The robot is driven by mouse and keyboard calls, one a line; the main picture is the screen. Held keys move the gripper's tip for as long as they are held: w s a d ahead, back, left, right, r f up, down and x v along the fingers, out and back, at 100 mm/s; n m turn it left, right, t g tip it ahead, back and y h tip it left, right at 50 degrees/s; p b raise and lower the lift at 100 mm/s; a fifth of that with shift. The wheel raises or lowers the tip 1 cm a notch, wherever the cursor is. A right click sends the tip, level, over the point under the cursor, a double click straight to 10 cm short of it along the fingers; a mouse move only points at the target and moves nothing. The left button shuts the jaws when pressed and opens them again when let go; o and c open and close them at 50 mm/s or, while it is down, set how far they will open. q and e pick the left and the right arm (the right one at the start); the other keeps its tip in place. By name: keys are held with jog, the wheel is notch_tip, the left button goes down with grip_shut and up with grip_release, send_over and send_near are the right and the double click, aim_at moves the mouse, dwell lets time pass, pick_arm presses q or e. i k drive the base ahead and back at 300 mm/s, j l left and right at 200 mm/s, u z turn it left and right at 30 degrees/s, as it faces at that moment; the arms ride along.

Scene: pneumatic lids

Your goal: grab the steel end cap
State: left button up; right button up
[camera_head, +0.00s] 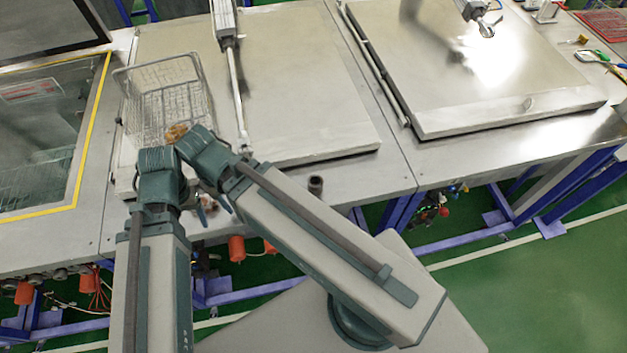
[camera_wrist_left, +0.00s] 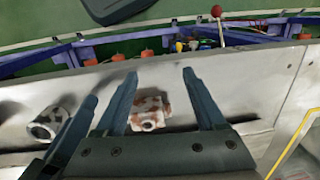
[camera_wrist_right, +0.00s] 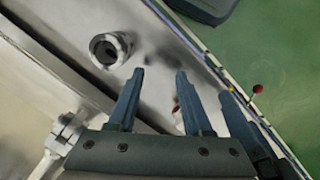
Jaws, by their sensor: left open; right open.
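A short hollow grey metal cylinder, which looks like the steel end cap (camera_head: 315,185), stands on the bench's front strip, right of my arms. It shows at the upper left of the right wrist view (camera_wrist_right: 110,50) and at the left of the left wrist view (camera_wrist_left: 48,125). My left gripper (camera_head: 207,200) is open and points down over the front strip, left of the cap. A rusty, blotched fitting (camera_wrist_left: 150,108) shows between its fingers; I cannot tell if they touch. My right gripper (camera_wrist_right: 160,72) is open and empty, apart from the cap; my arms hide it in the head view.
A wire basket (camera_head: 165,95) stands behind my wrists. A raised metal lid (camera_head: 310,95) with a pneumatic rod (camera_head: 237,90) lies behind the cap. A yellow-edged glass panel (camera_head: 45,130) is at left. The front strip right of the cap is clear.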

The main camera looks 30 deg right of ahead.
aim_at(315, 182)
jog(key=k, duration=0.5)
jog(key=j+z, duration=0.25)
jog(key=z, duration=0.15)
jog(key=k+j+z, duration=0.15)
jog(key=z, duration=0.25)
jog(key=k+j+z, duration=0.1)
jog(key=j+z, duration=0.15)
jog(key=z, duration=0.15)
